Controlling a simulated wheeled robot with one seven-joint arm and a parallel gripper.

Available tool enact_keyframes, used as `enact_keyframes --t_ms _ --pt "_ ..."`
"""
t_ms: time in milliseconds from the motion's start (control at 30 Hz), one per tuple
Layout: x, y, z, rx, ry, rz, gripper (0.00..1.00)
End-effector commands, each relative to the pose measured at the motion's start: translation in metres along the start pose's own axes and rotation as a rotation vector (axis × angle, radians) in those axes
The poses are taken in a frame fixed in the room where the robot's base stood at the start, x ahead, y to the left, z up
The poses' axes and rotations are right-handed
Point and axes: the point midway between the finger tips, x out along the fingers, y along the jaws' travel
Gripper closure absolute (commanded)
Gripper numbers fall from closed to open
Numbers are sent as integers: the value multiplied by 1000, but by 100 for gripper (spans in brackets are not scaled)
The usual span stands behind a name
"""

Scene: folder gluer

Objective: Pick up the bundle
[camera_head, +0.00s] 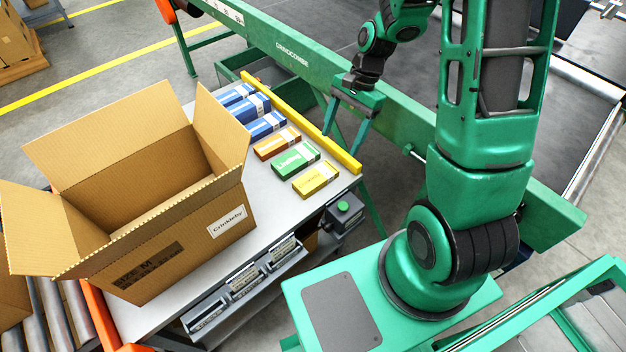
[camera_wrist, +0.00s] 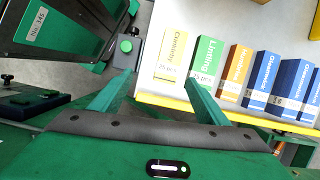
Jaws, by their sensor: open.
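Several small banded bundles lie in a row on the grey table; which one the task means cannot be told. They are a yellow bundle (camera_head: 316,179), a green one (camera_head: 296,160), an orange one (camera_head: 277,143) and three blue ones (camera_head: 266,124). In the wrist view the yellow (camera_wrist: 172,54), green (camera_wrist: 207,59), orange (camera_wrist: 236,70) and blue (camera_wrist: 262,76) bundles show ahead and to the right. My gripper (camera_head: 346,132) is open and empty, beyond the table's yellow edge bar and apart from every bundle. In the wrist view its fingertips (camera_wrist: 158,79) point towards the yellow bundle's side.
An open cardboard box (camera_head: 190,247) labelled Crinkleby stands on the left of the table (camera_head: 262,217). A yellow bar (camera_head: 305,124) runs along the far edge. A green button box (camera_head: 343,209) sits at the near right corner. The green conveyor frame (camera_head: 293,58) lies behind.

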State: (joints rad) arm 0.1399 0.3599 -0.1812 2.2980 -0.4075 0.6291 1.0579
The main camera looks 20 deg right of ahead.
Motion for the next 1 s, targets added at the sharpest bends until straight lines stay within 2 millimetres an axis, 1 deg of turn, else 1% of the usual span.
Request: enact_keyframes --t_ms 33,100,200,300,367,600,700,867,1000 --pt "13 -6 1 27 -20 2 31" --pt "24 -14 3 62 -42 -1 31" --pt "35 -21 5 94 -63 -4 31" --pt "44 -24 6 111 -72 -4 31" --pt "50 -24 7 114 -75 -3 31" --pt "85 -24 9 114 -75 -3 31" --pt "93 -25 10 113 -74 -4 31" --pt "102 -25 10 113 -74 -3 31" --pt "119 -24 9 113 -74 -1 31"
